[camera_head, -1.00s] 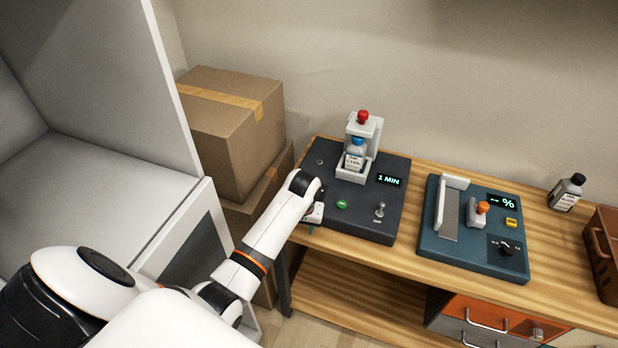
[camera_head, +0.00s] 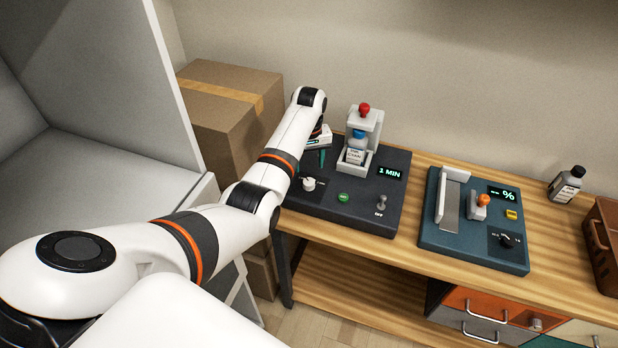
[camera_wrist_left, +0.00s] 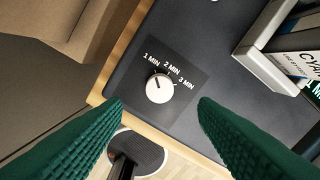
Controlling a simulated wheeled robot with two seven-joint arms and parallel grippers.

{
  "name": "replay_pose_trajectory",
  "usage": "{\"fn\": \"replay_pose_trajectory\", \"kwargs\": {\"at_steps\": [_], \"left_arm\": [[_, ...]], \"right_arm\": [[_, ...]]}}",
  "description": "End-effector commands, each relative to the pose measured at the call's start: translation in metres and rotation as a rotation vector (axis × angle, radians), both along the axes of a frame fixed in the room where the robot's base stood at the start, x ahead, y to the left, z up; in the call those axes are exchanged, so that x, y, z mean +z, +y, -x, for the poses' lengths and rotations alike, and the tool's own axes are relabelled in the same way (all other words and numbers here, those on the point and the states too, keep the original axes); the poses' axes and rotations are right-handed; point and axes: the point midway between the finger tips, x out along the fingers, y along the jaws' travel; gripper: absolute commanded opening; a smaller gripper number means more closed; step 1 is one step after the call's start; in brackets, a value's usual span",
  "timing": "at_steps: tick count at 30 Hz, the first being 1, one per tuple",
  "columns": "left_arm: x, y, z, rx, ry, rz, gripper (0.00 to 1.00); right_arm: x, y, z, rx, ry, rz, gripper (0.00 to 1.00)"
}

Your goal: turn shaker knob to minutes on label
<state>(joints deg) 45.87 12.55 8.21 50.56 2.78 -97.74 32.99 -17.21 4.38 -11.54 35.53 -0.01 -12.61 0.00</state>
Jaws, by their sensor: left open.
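The dark shaker (camera_head: 345,205) stands on the wooden table, and its display (camera_head: 390,173) reads 1 MIN. Its white knob (camera_head: 308,184) is at the front left; the left wrist view shows the knob (camera_wrist_left: 159,88) beside the marks 1 MIN, 2 MIN and 3 MIN, its dark line seeming to point towards 1 MIN. My left gripper (camera_head: 321,154) is open above the shaker's left side, behind the knob and apart from it. In the left wrist view its green fingers (camera_wrist_left: 160,108) are wide apart. A labelled bottle (camera_head: 356,148) sits in the white holder; its small print is unclear.
A red-topped clamp (camera_head: 364,112) stands over the bottle. The shaker has a green button (camera_head: 343,197) and a toggle (camera_head: 381,203) marked OFF. A teal device (camera_head: 470,235) and a dark bottle (camera_head: 567,185) are to the right. Cardboard boxes (camera_head: 225,110) stand at the left.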

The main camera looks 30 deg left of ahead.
Motion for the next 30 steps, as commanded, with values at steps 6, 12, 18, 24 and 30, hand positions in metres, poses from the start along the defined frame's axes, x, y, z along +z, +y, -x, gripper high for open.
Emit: {"fn": "replay_pose_trajectory", "kwargs": {"at_steps": [6,12,18,24,30], "left_arm": [[-0.044,-0.001,0.001,-0.001,0.004,0.001,0.54],[-0.068,0.0,0.0,-0.002,0.001,-0.001,0.54],[-0.074,0.0,0.0,-0.002,-0.001,-0.001,0.54],[-0.074,0.0,0.0,-0.002,-0.001,-0.001,0.52],[-0.074,0.0,0.0,-0.002,-0.001,-0.001,0.2]], "right_arm": [[0.0,-0.003,0.0,0.002,0.0,0.004,0.36],[-0.004,-0.003,0.0,0.001,0.0,0.004,0.36],[-0.004,-0.004,0.0,0.001,-0.001,0.004,0.36],[-0.004,-0.004,-0.001,0.0,-0.001,0.005,0.36],[-0.004,-0.004,-0.001,0.0,-0.001,0.005,0.36]]}}
